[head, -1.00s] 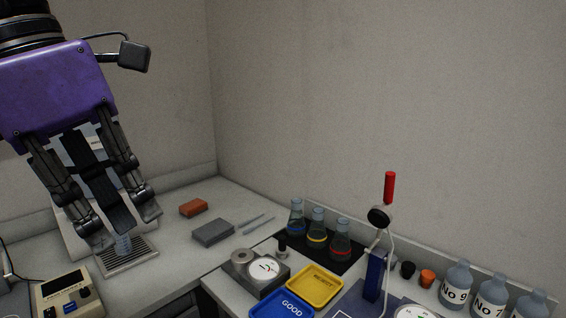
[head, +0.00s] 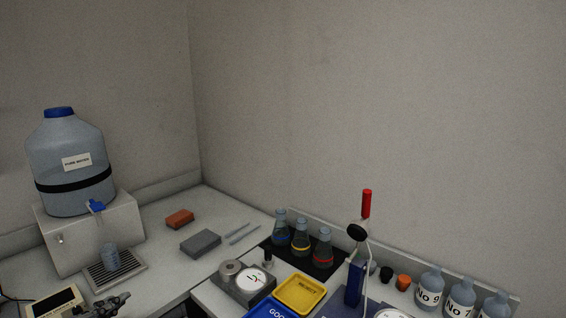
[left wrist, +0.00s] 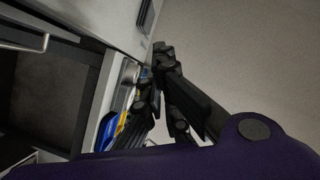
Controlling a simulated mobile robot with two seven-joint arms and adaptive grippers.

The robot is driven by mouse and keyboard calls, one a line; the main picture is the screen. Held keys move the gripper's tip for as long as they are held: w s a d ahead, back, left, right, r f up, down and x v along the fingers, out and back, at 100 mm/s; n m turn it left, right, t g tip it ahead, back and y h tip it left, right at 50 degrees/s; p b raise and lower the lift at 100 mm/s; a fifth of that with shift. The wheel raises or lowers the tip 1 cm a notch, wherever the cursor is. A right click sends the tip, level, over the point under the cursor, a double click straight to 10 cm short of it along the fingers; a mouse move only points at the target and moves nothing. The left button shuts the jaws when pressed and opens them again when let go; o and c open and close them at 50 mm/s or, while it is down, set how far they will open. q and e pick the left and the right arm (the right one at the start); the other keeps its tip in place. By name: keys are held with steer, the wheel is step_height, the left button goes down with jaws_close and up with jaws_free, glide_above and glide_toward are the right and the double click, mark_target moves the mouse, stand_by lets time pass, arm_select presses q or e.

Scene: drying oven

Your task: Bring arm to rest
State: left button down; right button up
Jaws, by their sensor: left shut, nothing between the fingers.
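My left gripper (head: 104,306) shows only in part at the bottom edge of the head view, low in front of the water dispenser's drip tray. In the left wrist view its dark fingers (left wrist: 162,72) are shut with nothing between them. The purple gripper body fills the bottom of that view. My right gripper is in neither view.
A water jug (head: 75,150) stands on a white stand, with a small bottle (head: 110,257) on the drip tray (head: 130,273). Flasks (head: 301,240), a yellow tray (head: 299,293) and a blue stand (head: 354,284) occupy the right counter. The wrist view shows an open dark compartment (left wrist: 40,95).

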arm_select(q)
steer(key=s+d+f+n+g+y+p, duration=0.3)
steer(key=s+f+n, duration=0.6)
steer(key=s+f, duration=0.9)
steer(key=s+d+f+n+g, duration=0.2)
steer(key=s+d+f+n, duration=0.1)
steer(key=s+d, duration=0.4)
steer(key=s+d+f+n+g+p, duration=0.1)
steer(key=s+d+f+n+g, duration=0.1)
steer(key=s+d+f, duration=0.4)
steer(key=shift+s+d+f+n+y+p, duration=0.15)
steer(key=shift+s+d+n+y+p, duration=0.35)
steer(key=shift+s, duration=0.65)
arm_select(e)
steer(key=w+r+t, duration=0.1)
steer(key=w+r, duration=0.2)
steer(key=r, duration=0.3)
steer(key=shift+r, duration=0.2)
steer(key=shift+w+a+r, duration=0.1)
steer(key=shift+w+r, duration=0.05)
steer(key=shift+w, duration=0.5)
